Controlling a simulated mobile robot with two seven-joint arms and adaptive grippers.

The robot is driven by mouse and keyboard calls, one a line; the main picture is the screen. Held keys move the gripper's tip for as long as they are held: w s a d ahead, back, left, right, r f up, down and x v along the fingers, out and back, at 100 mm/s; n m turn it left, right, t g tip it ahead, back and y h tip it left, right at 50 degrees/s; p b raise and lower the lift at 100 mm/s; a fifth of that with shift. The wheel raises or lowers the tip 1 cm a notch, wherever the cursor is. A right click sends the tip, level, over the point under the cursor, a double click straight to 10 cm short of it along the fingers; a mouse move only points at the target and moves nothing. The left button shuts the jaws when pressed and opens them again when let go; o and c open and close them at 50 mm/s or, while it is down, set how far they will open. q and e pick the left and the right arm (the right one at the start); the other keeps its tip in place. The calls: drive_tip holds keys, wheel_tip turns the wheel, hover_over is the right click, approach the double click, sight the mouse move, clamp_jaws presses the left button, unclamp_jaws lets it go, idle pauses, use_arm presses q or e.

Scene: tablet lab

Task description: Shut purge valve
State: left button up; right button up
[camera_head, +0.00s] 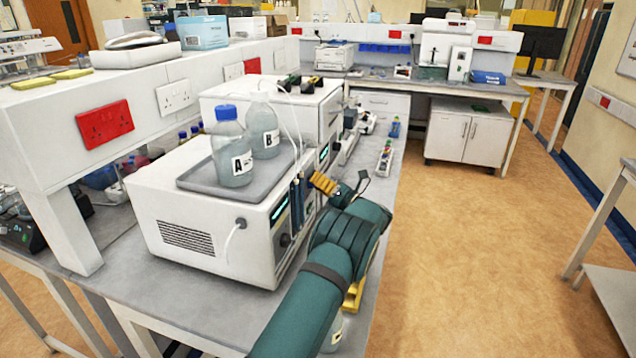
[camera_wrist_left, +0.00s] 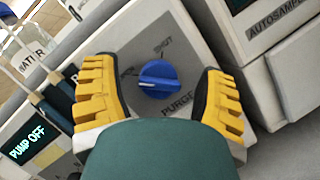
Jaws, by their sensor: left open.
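The purge valve (camera_wrist_left: 158,78) is a blue round knob on the pale front panel in the left wrist view. A PURGE label is below it, and SHUT and a partly hidden label are around its upper and left sides. Its ridge lies nearly level, not in line with the SHUT mark. My left gripper (camera_wrist_left: 157,66) is open, with a yellow finger on each side of the knob and a visible gap to both. In the head view one yellow finger (camera_head: 322,183) shows at the instrument's front; the knob is hidden there. My right gripper is not in view.
The white instrument (camera_head: 215,215) carries a grey tray (camera_head: 200,183) with bottles A (camera_head: 231,150) and B (camera_head: 262,125) and thin tubes. In the wrist view a display (camera_wrist_left: 27,142) reads PUMP OFF, and an AUTOSAMPLER unit (camera_wrist_left: 285,70) stands at right. Open floor (camera_head: 480,240) lies right of the bench.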

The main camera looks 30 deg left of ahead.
use_arm(q)
drive_tip(key=c, duration=1.2)
